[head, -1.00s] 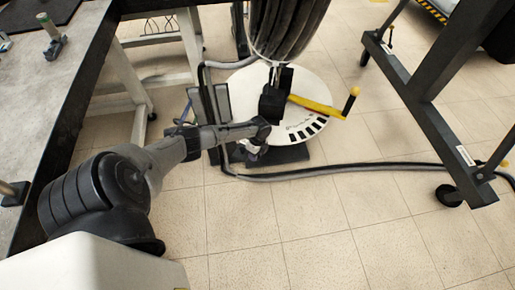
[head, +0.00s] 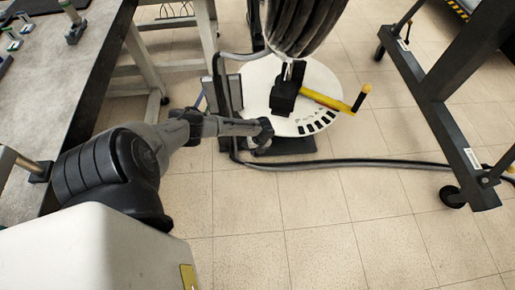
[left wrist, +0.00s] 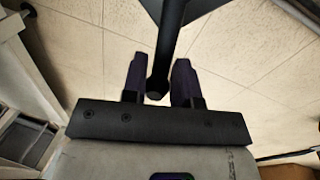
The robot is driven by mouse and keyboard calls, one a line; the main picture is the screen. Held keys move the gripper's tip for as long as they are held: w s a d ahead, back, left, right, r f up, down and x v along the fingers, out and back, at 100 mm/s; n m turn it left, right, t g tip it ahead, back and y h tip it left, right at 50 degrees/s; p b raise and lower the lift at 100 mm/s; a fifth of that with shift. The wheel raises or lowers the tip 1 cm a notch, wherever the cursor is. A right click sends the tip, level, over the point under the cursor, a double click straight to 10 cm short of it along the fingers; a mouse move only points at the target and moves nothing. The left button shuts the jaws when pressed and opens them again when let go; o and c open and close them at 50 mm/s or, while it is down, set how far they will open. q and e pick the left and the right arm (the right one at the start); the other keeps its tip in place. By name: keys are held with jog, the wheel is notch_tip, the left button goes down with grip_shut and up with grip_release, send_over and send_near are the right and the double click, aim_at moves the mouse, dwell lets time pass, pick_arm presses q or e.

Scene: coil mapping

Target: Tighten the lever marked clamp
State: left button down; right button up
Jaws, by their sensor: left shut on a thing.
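A floor-standing reel has a white disc (head: 325,80) with dark marks, a black hub block (head: 283,101) and a yellow crank handle (head: 336,103). My left gripper (head: 264,132) is low at the near edge of the disc, left of and below the hub. In the left wrist view my left gripper (left wrist: 158,85) is shut on a dark round-ended rod (left wrist: 168,50), held between its two fingers. The rod looks like a lever. I cannot read any clamp marking. In the head view the rod is hidden or too small to make out. My right gripper is out of view.
A coil of black hose (head: 303,25) hangs above the hub. A hose (head: 370,162) runs along the floor to the right. A workbench (head: 60,70) stands left, and a dark wheeled frame (head: 440,105) stands right. The near tiled floor is clear.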

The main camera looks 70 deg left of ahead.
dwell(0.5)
pick_arm(q)
jog(key=c, duration=0.9)
grip_release()
jog(key=shift+s, duration=0.1)
notch_tip(320, 180, up, 14)
jog(key=w+p, duration=0.2)
jog(key=p, duration=0.4)
jog(key=shift+w+d+f, duration=0.15)
jog(key=shift+w+f, duration=0.05)
jog(key=shift+w, duration=0.15)
